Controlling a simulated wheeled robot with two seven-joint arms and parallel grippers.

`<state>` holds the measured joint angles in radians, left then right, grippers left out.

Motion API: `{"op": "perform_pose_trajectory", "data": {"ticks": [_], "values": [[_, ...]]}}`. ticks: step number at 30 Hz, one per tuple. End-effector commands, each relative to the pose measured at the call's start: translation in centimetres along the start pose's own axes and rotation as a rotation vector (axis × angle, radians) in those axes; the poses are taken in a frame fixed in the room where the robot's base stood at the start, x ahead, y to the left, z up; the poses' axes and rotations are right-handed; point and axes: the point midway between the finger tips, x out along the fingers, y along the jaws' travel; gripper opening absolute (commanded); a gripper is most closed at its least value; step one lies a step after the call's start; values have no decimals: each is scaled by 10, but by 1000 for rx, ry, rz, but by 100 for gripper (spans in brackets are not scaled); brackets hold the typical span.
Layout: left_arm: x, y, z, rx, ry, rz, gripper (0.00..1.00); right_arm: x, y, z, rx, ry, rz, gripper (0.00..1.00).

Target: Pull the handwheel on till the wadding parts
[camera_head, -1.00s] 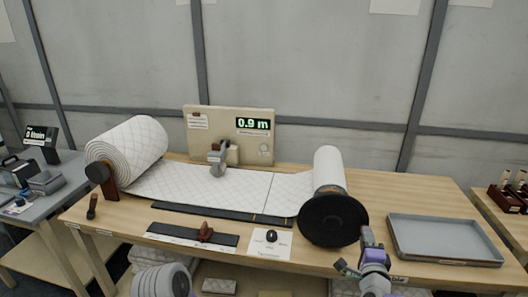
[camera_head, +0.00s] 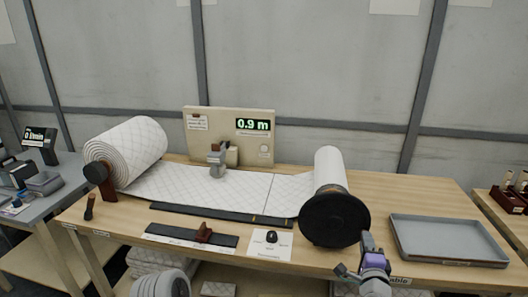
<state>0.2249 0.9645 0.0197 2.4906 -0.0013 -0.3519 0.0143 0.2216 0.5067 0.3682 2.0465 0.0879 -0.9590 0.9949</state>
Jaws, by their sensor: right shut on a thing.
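The black handwheel (camera_head: 334,221) is a dark disc on the front end of the take-up roll (camera_head: 329,168) at the right of the bench. My right gripper (camera_head: 367,238) is at the wheel's right lower edge, shut on the handwheel; the wrist hides the exact grip. The white quilted wadding (camera_head: 200,187) runs flat from the big supply roll (camera_head: 137,150) at the left to the take-up roll. A thin dark line crosses the sheet left of the take-up roll; the wadding looks whole there. The display (camera_head: 253,125) reads 0.9 m. My left gripper is out of view.
A grey clamp-like device (camera_head: 217,158) stands at the sheet's back edge before the beige panel (camera_head: 230,117). A black strip with a brown knob (camera_head: 204,232) and a white card (camera_head: 269,243) lie in front. An empty grey tray (camera_head: 447,241) is at right.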

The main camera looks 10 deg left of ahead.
Motion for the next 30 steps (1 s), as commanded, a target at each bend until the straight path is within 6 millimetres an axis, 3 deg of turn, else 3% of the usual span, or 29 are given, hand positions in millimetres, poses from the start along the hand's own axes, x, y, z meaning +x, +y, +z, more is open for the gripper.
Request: {"op": "perform_pose_trajectory", "data": {"ticks": [15,24,25,30], "values": [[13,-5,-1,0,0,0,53,-1,21,7,1,-5,11,6],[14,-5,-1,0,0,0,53,-1,20,7,1,-2,6,6],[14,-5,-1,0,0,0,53,-1,19,7,1,-2,5,30],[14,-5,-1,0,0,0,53,0,19,7,0,-1,4,56]]}}
